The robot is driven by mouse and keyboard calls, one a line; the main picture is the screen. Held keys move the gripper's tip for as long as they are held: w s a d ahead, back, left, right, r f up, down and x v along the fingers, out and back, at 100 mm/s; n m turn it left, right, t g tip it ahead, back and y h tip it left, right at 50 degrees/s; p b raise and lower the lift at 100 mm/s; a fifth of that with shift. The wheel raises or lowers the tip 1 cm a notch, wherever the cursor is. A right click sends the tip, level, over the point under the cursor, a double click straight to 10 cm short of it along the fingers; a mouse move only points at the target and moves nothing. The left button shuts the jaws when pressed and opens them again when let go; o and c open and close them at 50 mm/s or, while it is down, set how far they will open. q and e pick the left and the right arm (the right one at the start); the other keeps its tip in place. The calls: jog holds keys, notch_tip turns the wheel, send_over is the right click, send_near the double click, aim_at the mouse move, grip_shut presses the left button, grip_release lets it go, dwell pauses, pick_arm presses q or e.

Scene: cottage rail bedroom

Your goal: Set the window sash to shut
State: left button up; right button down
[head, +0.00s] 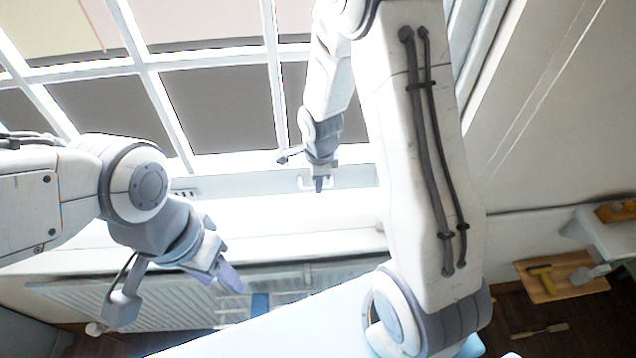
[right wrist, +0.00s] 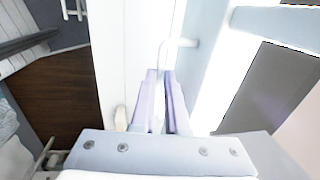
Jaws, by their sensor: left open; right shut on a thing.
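The window sash (head: 225,187) is a white barred frame with grey panes across the upper left of the head view. A small white handle (head: 303,183) stands out from its bottom rail; it also shows in the right wrist view (right wrist: 181,43). My right gripper (head: 318,185) is at this handle, and in the right wrist view its lilac fingers (right wrist: 163,76) are shut on the handle's near end. My left gripper (head: 228,275) is open and empty, low in front of the radiator. I cannot tell how wide any gap at the sash is.
A bright white sill (head: 300,217) runs below the sash, above a white radiator (head: 160,303). A pale blue surface (head: 290,330) lies at the bottom. At the right, a wooden board (head: 570,273) holds a yellow-handled tool (head: 543,280).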

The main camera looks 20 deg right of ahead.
notch_tip(320, 180, down, 6)
jog(key=b, duration=0.5)
jog(key=shift+s+r, duration=0.1)
jog(key=shift+r, duration=0.1)
jog(key=c, duration=0.9)
grip_release()
jog(key=shift+r, duration=0.1)
